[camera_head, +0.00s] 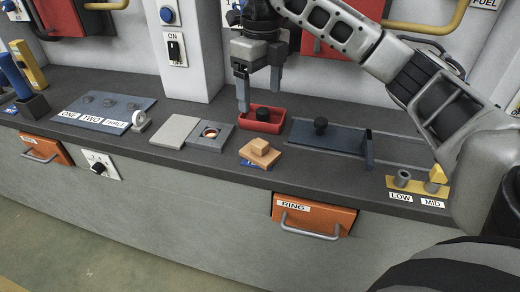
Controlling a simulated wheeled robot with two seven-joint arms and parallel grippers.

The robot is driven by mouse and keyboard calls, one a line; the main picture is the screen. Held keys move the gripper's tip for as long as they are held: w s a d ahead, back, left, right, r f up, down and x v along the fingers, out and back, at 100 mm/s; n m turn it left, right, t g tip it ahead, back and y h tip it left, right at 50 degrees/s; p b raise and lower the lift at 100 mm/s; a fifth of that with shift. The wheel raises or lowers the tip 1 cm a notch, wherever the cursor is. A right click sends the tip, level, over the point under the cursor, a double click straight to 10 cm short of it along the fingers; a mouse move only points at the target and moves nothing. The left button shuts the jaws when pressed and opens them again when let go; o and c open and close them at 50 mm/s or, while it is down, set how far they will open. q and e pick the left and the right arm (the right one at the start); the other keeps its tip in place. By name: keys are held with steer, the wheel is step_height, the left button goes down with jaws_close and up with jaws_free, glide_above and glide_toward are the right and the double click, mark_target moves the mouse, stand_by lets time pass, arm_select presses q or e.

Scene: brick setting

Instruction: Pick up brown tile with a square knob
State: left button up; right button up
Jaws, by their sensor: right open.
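The brown tile (261,153) lies on the grey counter, near its front edge, with a small square knob on top. It sits at a slant and partly covers a blue patch on the counter. My right gripper (260,98) points down with its two fingers apart and nothing seen between them. It is behind the brown tile in the picture, over or just behind a red tray (279,125); its exact height is unclear. My left gripper does not show.
An orange RING drawer (312,217) is below.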

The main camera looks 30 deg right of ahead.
glide_toward(261, 143)
steer(key=f, duration=0.5)
steer(key=shift+s+a, duration=0.2)
steer(key=shift+s, duration=0.1)
steer(key=shift+w+d+f+p, duration=0.15)
steer(key=shift+f+p, duration=0.4)
steer(key=shift+f, duration=2.3)
steer(key=c, duration=1.1)
steer(key=shift+c, duration=0.5)
steer(key=shift+w+r, duration=0.1)
steer(key=shift+r, duration=0.1)
